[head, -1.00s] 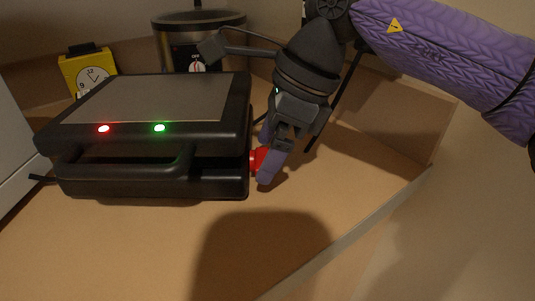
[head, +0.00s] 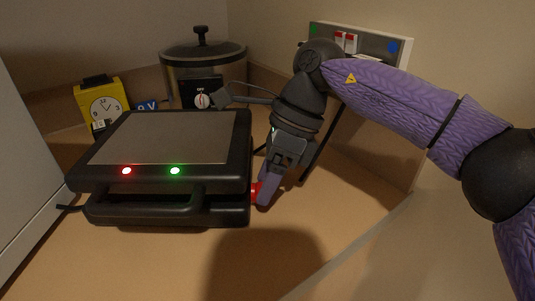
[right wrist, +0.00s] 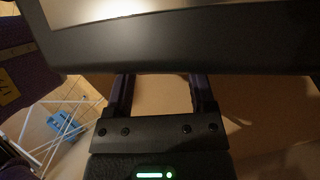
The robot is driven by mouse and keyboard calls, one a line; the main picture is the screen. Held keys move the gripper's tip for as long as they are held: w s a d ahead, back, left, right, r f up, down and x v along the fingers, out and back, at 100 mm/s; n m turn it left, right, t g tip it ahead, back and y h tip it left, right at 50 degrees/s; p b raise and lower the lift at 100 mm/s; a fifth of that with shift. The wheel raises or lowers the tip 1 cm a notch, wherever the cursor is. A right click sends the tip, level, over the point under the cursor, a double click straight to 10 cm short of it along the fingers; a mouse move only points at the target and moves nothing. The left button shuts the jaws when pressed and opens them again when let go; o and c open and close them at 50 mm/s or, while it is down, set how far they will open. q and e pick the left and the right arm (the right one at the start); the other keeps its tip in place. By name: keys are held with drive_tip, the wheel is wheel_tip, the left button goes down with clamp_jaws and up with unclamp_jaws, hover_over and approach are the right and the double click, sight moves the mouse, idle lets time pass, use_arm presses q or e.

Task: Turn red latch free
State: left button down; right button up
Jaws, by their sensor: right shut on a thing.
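A black grill press (head: 160,137) with a grey top plate, a red light and a green light sits closed on the counter in the head view. The red latch (head: 255,192) is on its right side near the front corner, partly covered by my fingers. My right gripper (head: 264,190) reaches down beside the press and is shut on the red latch. In the right wrist view, the press's dark edge (right wrist: 190,45) crosses above the fingers and the latch is hidden. My left gripper is not in view.
A yellow timer (head: 103,103) and a pot-like cooker (head: 203,70) stand behind the press. A wall panel with switches (head: 365,45) is at the back right. The counter (head: 150,260) is clear in front.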

drive_tip(key=shift+w+a+r+g+p, duration=0.1)
drive_tip(key=shift+r+g+p, duration=0.2)
drive_tip(key=shift+r+g, duration=0.15)
drive_tip(key=shift+w+f+g, duration=0.1)
drive_tip(key=shift+f+g, duration=0.35)
drive_tip(key=shift+w+f+b, duration=0.1)
drive_tip(key=shift+f+b, duration=0.15)
drive_tip(key=shift+b, duration=0.3)
drive_tip(key=shift+m+g, duration=0.3)
drive_tip(key=shift+g, duration=0.3)
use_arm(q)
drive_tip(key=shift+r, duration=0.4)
use_arm(e)
drive_tip(key=shift+r, duration=0.1)
